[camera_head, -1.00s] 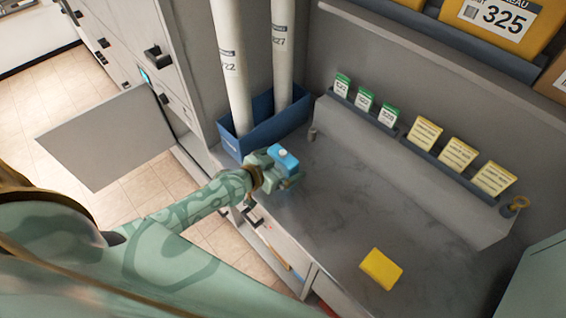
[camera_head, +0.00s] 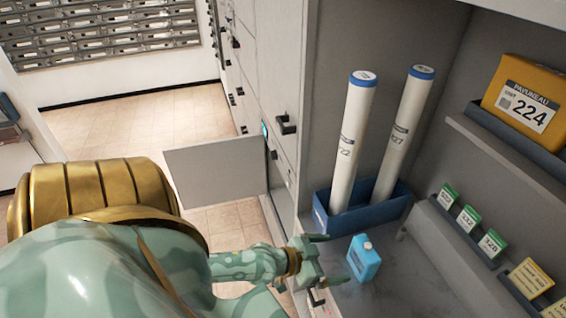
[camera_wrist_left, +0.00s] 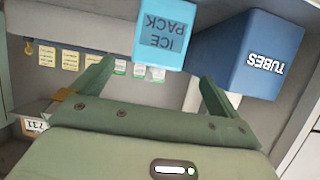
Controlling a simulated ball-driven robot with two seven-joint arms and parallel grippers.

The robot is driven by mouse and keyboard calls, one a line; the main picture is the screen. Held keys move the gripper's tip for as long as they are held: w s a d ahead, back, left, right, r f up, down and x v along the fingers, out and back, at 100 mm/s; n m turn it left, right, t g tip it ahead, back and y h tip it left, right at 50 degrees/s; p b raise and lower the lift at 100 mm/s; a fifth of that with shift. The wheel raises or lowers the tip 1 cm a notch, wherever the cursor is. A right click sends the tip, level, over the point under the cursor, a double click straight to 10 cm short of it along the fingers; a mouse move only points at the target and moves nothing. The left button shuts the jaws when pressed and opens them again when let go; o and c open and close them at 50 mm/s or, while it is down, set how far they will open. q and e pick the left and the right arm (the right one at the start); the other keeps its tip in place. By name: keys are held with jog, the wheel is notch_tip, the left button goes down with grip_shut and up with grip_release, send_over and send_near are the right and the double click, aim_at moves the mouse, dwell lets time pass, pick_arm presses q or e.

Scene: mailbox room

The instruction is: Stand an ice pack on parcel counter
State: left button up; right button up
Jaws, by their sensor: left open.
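The ice pack (camera_head: 363,258) is a light blue block with a white cap. It stands upright on the grey parcel counter (camera_head: 400,293), in front of the blue tube bin. In the left wrist view the ice pack (camera_wrist_left: 164,38) shows its "ICE PACK" label, beyond the fingertips. My left gripper (camera_head: 328,261) is open and empty, just left of the ice pack and apart from it. In the left wrist view my left gripper (camera_wrist_left: 158,80) has its fingers spread wide with nothing between them. My right gripper is not in view.
The blue tube bin (camera_head: 321,212) holds two tall white tubes behind the ice pack. An open grey locker door (camera_head: 215,172) stands out at the left. Green and yellow cards (camera_head: 470,221) line the counter's back ledge. A yellow parcel (camera_head: 527,103) sits on the shelf above.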

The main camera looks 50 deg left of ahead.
pick_arm(q)
jog(key=s+a+f+g+y, duration=0.1)
jog(key=s+f+g, duration=0.1)
jog(key=s+f, duration=0.45)
jog(key=s+a+f+n+g+y, duration=0.1)
jog(key=s+f+g, duration=0.15)
jog(key=f, duration=0.65)
jog(key=s+a+f+g+y, duration=0.1)
jog(key=s+f+y, duration=0.1)
jog(key=s+f, duration=0.4)
jog(key=s+d+f+g, duration=0.1)
jog(key=s+f+g, duration=0.1)
jog(key=s, duration=0.4)
jog(key=s+d+f+g, duration=0.2)
jog(key=s+f, duration=0.3)
jog(key=s, duration=0.2)
jog(key=s+d+f+m+g, duration=0.1)
jog(key=s+d+f+g, duration=0.1)
jog(key=s, duration=0.5)
jog(key=shift+f, duration=0.8)
